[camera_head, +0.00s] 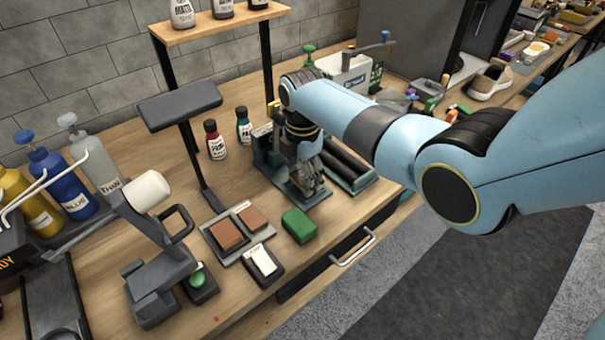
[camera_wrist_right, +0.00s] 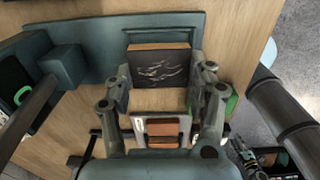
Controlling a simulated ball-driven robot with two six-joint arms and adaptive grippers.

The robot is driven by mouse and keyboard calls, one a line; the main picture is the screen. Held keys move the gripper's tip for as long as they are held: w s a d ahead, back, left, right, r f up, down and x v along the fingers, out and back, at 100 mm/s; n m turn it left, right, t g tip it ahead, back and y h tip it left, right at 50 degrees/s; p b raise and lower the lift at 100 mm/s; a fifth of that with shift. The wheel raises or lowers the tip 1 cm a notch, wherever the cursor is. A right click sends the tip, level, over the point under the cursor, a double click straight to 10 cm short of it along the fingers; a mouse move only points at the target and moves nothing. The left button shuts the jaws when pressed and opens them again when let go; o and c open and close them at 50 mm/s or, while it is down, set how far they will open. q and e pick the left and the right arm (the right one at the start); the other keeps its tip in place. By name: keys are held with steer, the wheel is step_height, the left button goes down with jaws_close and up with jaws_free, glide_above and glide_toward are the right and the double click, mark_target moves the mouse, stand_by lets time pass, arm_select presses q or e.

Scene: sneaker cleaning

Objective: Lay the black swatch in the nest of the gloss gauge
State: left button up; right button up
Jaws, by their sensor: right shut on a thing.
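The black swatch (camera_wrist_right: 160,70), a dark piece with pale scratch-like marks and a wood-coloured edge, sits between the fingers of my right gripper (camera_wrist_right: 161,80) in the wrist view. The gripper is shut on it. In the head view my right gripper (camera_head: 312,188) points down at a teal-grey device (camera_head: 262,152), apparently the gloss gauge. Its teal body (camera_wrist_right: 98,62) lies around and behind the swatch in the wrist view. The gripper hides the nest and most of the swatch in the head view. I cannot tell whether the swatch touches the gauge. My left gripper is not in view.
A tray (camera_head: 232,250) with brown blocks, a green block (camera_head: 298,226) and a white-topped dark block (camera_head: 264,262) lie in front. A roller device (camera_head: 346,166) stands close right. A lamp-like stand (camera_head: 180,104) and small bottles (camera_head: 215,140) stand left.

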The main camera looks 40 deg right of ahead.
mark_target(302, 178)
steer(key=shift+p, duration=0.65)
stand_by(1.2)
steer(key=shift+f+b, duration=0.6)
steer(key=shift+f, duration=0.2)
steer(key=o, duration=1)
step_height(302, 178, up, 12)
steer(key=shift+r, duration=0.1)
steer(key=shift+s, duration=0.1)
